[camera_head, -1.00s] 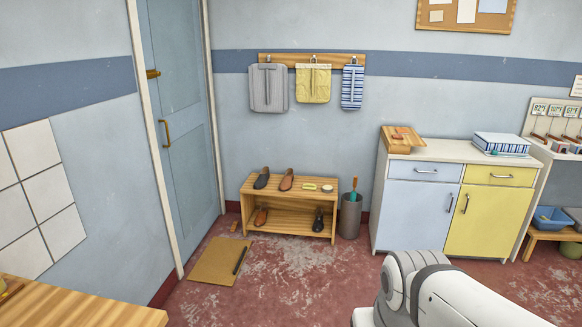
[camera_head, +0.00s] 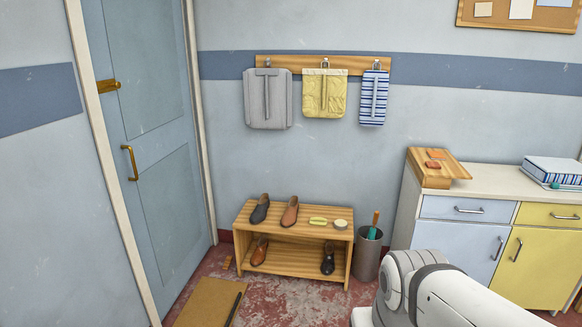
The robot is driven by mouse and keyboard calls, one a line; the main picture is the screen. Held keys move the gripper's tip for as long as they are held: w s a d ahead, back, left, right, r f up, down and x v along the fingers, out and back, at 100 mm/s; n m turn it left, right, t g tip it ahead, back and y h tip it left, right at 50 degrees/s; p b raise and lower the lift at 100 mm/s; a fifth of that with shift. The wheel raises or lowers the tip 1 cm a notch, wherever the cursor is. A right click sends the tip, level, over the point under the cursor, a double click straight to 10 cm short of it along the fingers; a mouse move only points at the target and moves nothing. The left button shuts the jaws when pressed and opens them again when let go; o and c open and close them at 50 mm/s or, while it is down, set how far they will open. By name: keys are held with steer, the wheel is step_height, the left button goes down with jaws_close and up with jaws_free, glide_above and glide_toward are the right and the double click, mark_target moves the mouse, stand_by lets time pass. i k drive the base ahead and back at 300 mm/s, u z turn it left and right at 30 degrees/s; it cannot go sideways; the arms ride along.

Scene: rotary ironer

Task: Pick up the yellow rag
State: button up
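A yellow cloth (camera_head: 324,98) hangs from the middle hook of a wooden wall rail (camera_head: 290,64), between a grey cloth (camera_head: 267,103) and a blue-and-white striped one (camera_head: 373,100). A small yellow item (camera_head: 318,221) lies on top of the wooden shoe rack (camera_head: 285,236) below; it is too small to tell whether it is a rag or a brush. My arm shows at the lower right, but my gripper is out of view. Nothing of mine touches either yellow thing.
Shoes and a small round tin (camera_head: 340,224) are on the rack. A grey bin (camera_head: 367,256) stands right of it, then a cabinet (camera_head: 462,244) bearing a wooden stand (camera_head: 436,168). A brown mat (camera_head: 208,304) lies near the blue door (camera_head: 150,130).

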mark_target(316, 221)
steer(key=u, duration=0.1)
steer(key=i, duration=3.4)
steer(key=u, duration=0.1)
